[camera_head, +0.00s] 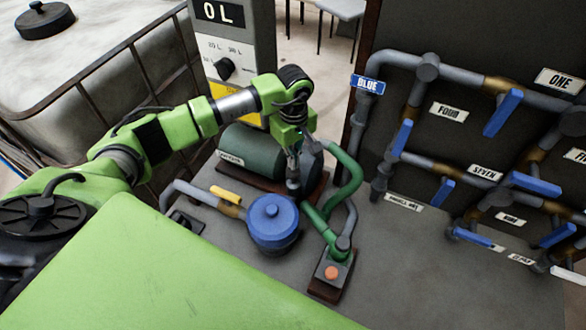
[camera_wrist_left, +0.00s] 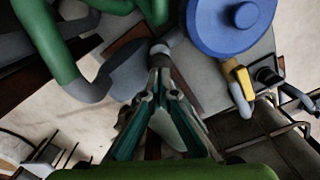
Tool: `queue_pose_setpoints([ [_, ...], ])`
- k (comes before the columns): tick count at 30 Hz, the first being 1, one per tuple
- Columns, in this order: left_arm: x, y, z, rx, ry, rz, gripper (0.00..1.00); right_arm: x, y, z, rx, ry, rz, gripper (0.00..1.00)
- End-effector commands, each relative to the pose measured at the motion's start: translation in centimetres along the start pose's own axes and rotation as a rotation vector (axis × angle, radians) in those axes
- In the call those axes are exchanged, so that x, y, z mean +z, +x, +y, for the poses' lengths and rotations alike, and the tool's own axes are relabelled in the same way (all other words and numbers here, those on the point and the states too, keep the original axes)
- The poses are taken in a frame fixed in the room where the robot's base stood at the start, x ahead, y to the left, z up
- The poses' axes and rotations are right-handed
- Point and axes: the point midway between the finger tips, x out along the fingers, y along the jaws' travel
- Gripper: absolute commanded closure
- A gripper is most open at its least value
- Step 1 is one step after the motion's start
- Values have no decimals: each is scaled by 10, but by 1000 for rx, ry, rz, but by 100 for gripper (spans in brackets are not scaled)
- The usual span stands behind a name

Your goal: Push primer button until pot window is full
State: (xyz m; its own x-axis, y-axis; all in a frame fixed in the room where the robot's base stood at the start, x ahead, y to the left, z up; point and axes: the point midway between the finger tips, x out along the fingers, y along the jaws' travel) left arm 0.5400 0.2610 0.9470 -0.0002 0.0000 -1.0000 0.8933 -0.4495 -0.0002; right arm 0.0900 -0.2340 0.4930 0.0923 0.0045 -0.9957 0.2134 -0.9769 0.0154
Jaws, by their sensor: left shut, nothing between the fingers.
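The orange-red button (camera_head: 332,272) sits on a small grey box on a brown base at the front of the bench. Which part is labelled primer cannot be read. The pot (camera_head: 272,222) with a blue lid stands left of the button; its lid also shows in the left wrist view (camera_wrist_left: 232,18). No window on the pot is visible. My left gripper (camera_head: 293,186) is shut and empty, pointing down behind the pot, well back from the button. Its fingertips meet in the left wrist view (camera_wrist_left: 160,60), where the button is not seen. My right gripper is not in view.
Green pipes (camera_head: 345,185) rise between my left gripper and the button. A dark green motor (camera_head: 252,152) lies behind the pot, and a yellow-handled valve (camera_head: 226,194) is left of it. Blue-handled pipework covers the right panel. The bench right of the button is clear.

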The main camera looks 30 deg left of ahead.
Motion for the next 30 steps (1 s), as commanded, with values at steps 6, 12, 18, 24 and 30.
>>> queue_pose_setpoints([
  [6,0,1,0,0,0,0,100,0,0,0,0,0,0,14],
  [12,0,8,0,0,0,0,100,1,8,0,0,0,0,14],
  [18,0,18,0,1,0,1,100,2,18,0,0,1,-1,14],
  [24,0,28,0,0,0,1,100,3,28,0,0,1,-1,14],
  [30,0,39,0,-1,0,0,100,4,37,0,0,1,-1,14],
])
